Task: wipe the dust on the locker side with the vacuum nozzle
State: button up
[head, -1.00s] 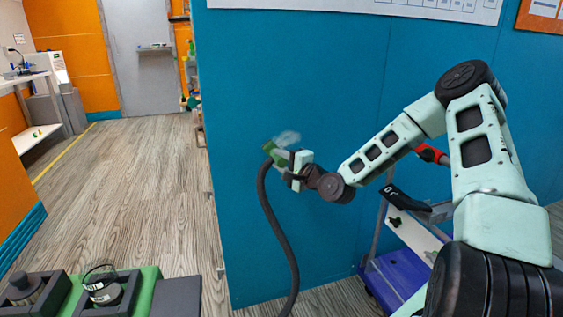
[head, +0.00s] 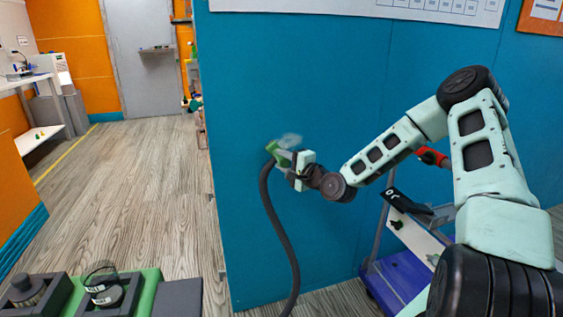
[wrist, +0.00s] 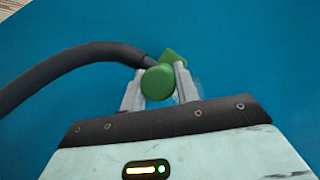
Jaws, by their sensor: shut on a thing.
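The teal locker side (head: 300,80) is a large flat panel filling the middle of the head view. A pale greyish dust patch (head: 291,139) shows on it, right by the nozzle. The green vacuum nozzle (head: 276,148) has a black hose (head: 275,215) hanging down toward the floor. My gripper (head: 289,158) is shut on the nozzle, close in front of the panel. In the wrist view the two fingers hold the green nozzle (wrist: 159,82) between them, and the hose leads off left. Whether the nozzle touches the panel I cannot tell. The nozzle and gripper hide part of the dust.
A blue cart (head: 385,282) stands against the panel at the lower right, under my arm. A wooden floor aisle (head: 130,190) is open on the left. A white poster (head: 400,8) hangs at the panel's top.

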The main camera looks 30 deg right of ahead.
jog(key=shift+s+d+p, duration=0.35)
jog(key=shift+s+d, duration=0.15)
jog(key=shift+d, duration=1.15)
jog(key=shift+s+d+p, duration=0.4)
jog(key=shift+s+d, duration=0.05)
jog(key=shift+d, duration=1.15)
jog(key=shift+s+d+p, duration=0.35)
jog(key=shift+s+d, duration=0.15)
jog(key=shift+d, duration=1.15)
jog(key=shift+w+r, duration=0.1)
jog(key=shift+w, duration=0.05)
jog(key=shift+w+a+p, duration=0.35)
jog(key=shift+w+a, duration=0.15)
jog(key=shift+a, duration=1.25)
jog(key=shift+w+a+p, duration=0.3)
jog(key=shift+w+a, duration=0.2)
jog(key=shift+a, duration=1.3)
jog(key=shift+w+a+p, duration=0.35)
jog(key=shift+w+a, duration=0.15)
jog(key=shift+a, duration=1.25)
jog(key=shift+s+r+p, duration=0.1)
jog(key=shift+r+p, duration=0.65)
jog(key=shift+r, duration=0.05)
jog(key=s+d, duration=0.2)
jog(key=d, duration=0.9)
jog(key=shift+s, duration=0.35)
jog(key=shift+a+p, duration=0.1)
jog(key=shift+p, duration=0.25)
